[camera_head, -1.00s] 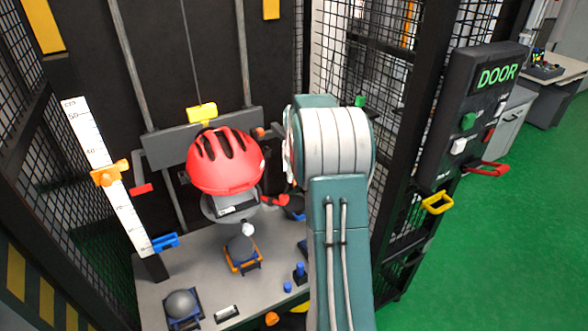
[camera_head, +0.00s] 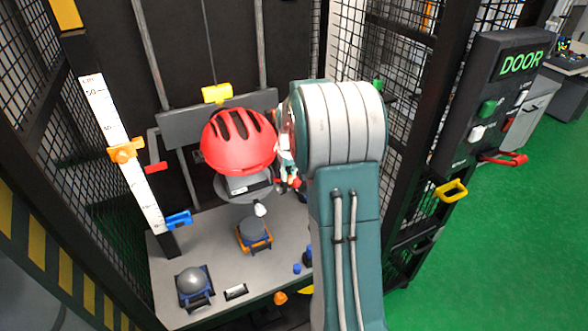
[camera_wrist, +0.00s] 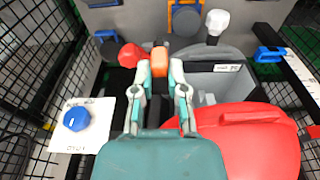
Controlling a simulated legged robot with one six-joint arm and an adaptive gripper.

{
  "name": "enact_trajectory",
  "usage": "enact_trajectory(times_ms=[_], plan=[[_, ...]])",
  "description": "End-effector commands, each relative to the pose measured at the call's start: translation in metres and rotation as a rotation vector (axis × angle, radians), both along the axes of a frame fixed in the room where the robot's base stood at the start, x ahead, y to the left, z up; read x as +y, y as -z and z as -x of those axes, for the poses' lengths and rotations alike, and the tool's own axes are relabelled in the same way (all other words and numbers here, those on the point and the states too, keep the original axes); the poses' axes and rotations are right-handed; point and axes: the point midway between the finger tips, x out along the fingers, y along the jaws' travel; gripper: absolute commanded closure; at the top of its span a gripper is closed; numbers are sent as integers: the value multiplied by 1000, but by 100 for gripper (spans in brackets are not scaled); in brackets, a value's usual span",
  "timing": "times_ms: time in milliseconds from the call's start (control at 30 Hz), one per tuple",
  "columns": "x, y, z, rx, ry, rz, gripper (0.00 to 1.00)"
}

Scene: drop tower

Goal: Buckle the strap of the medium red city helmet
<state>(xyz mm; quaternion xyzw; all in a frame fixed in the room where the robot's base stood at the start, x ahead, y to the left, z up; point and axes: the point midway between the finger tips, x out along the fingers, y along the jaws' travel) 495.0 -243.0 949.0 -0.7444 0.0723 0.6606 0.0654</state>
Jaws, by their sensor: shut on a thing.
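The red helmet (camera_head: 238,140) with black vents sits on a grey headform (camera_head: 244,185) at the tower's middle. In the wrist view the helmet (camera_wrist: 245,135) fills the lower right. My gripper (camera_head: 291,178) is just right of the helmet, low by its side, partly hidden by my arm. In the wrist view my gripper (camera_wrist: 160,66) is shut on a small orange piece (camera_wrist: 160,60). I cannot tell whether this piece is part of the buckle. No strap can be made out clearly.
A red knob (camera_wrist: 131,55) is close to the left of my fingers, and a blue dial (camera_wrist: 76,118) is farther left. A ruler post (camera_head: 122,150) with orange and blue handles stands left. Mesh walls close in both sides. A DOOR panel (camera_head: 490,105) is at right.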

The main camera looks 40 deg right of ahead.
Motion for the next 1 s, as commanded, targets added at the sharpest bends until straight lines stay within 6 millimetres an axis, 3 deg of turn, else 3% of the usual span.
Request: enact_trajectory(times_ms=[667, 1000], plan=[[51, 10, 8, 0, -2, 0, 100], [76, 9, 2, 0, -1, 0, 100]])
